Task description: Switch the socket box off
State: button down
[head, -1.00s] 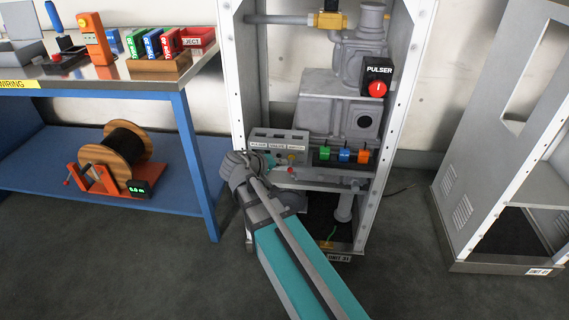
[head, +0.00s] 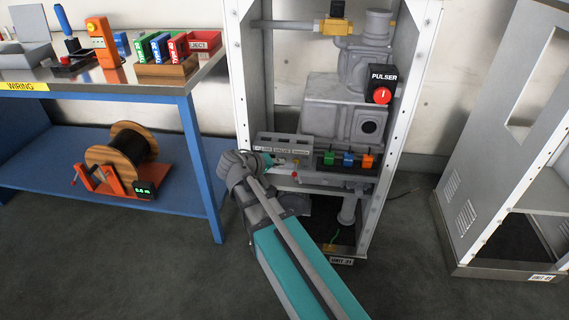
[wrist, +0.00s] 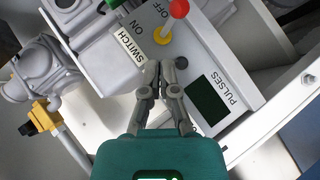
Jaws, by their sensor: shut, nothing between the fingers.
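A grey box with a sloping face stands low in the tall cabinet (head: 285,147). In the wrist view its face (wrist: 232,70) carries the labels SWITCH, ON, OFF and PULSES. A lever with a red ball knob (wrist: 179,8) rises from a yellow base (wrist: 163,35) near the ON and OFF labels. In the head view the red knob (head: 295,174) hangs below the box face. My gripper (wrist: 159,72) is shut and empty, its fingertips just below the yellow base and apart from the knob. In the head view its fingers are small and hard to make out.
Green, blue and orange blocks (head: 348,159) stand right of the box. A PULSER unit with a red dial (head: 382,96) hangs on the cabinet's right side. Grey pipework fills the back. A blue bench (head: 190,150) stands left, another cabinet (head: 500,170) right. Dark floor lies between.

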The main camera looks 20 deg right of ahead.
jog(key=f+p+v, duration=0.1)
jog(key=p+v, duration=0.2)
jog(key=v, duration=0.8)
jog(key=shift+a, duration=0.35)
jog(key=shift+d, duration=0.1)
jog(key=s+d+f+g+y, duration=0.5)
jog(key=s+d+f+y, duration=0.1)
jog(key=s+f+y, duration=0.5)
notch_tip(320, 180, up, 35)
jog(key=p, duration=3.4)
jog(key=shift+w+y+p, duration=0.3)
